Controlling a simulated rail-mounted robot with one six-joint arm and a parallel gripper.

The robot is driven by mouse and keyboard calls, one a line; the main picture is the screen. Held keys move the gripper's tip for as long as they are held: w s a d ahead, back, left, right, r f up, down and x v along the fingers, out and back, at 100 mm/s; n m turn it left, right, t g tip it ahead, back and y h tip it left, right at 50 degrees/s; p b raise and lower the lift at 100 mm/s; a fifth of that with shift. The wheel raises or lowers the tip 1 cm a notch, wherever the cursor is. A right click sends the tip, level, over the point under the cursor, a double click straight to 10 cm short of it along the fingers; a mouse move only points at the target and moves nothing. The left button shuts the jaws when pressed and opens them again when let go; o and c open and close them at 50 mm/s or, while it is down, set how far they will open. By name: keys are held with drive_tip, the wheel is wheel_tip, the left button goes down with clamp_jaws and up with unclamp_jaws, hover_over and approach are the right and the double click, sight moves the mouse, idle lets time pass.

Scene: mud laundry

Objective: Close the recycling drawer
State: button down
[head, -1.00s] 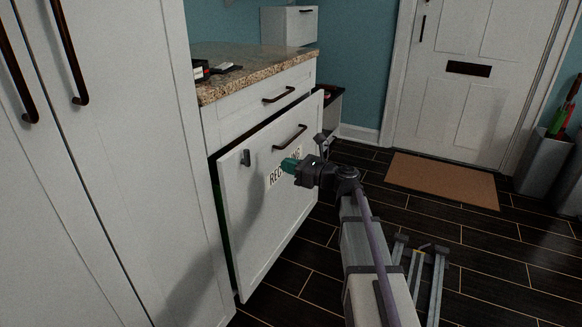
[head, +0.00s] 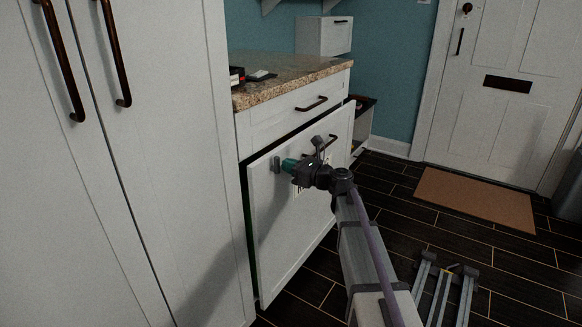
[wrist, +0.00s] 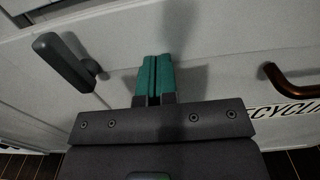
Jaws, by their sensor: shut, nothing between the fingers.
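The recycling drawer (head: 272,228) is a white front with a dark handle, partly hidden behind my arm, and it stands out from the cabinet with a dark gap along its left and top edges. Part of its "RECYCLING" label (wrist: 285,112) shows in the wrist view, below the brown handle (wrist: 292,82). My gripper (head: 287,165) has teal fingers, shut and empty, pointing at the upper part of the drawer front. In the wrist view the fingers (wrist: 155,75) lie between a dark grey knob-like fitting (wrist: 65,60) on the left and the handle on the right. I cannot tell whether they touch the front.
A closed upper drawer (head: 290,115) and a granite counter (head: 290,78) with small items are above. A tall white cabinet (head: 190,160) stands close on the left. A brown mat (head: 475,198) lies by the door, with dark floor around it.

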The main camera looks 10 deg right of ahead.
drive_tip(key=x, duration=0.4)
drive_tip(key=shift+w+a, duration=0.2)
drive_tip(key=shift+w, duration=0.1)
drive_tip(key=shift+w+r, duration=0.1)
